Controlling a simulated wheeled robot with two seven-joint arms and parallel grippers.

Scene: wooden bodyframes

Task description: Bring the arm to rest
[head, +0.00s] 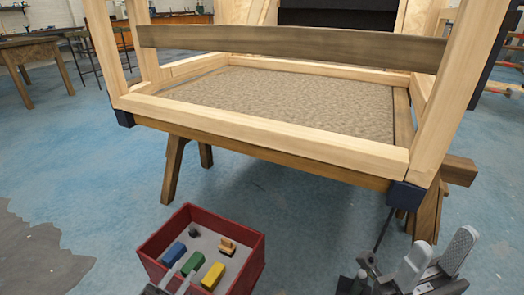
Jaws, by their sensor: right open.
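My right gripper (436,260) is low at the bottom right, in front of the frame's near right corner. Its two grey fingers stand apart, with nothing seen between them. My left gripper (177,280) shows only in part at the bottom edge, in front of the red crate's near side. Whether its fingers are open or shut is unclear. The wooden bodyframe (270,133) rests on a brown wooden stand, with upright posts and a dark crossbar (290,47). Both visible grippers appear apart from the frame.
A red crate (246,272) on the floor at the lower middle holds blue, green and yellow blocks and smaller pieces. The stand's leg (174,170) and dark blue corner pieces (407,195) are near. Tables stand at the back left. Blue floor between crate and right gripper is clear.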

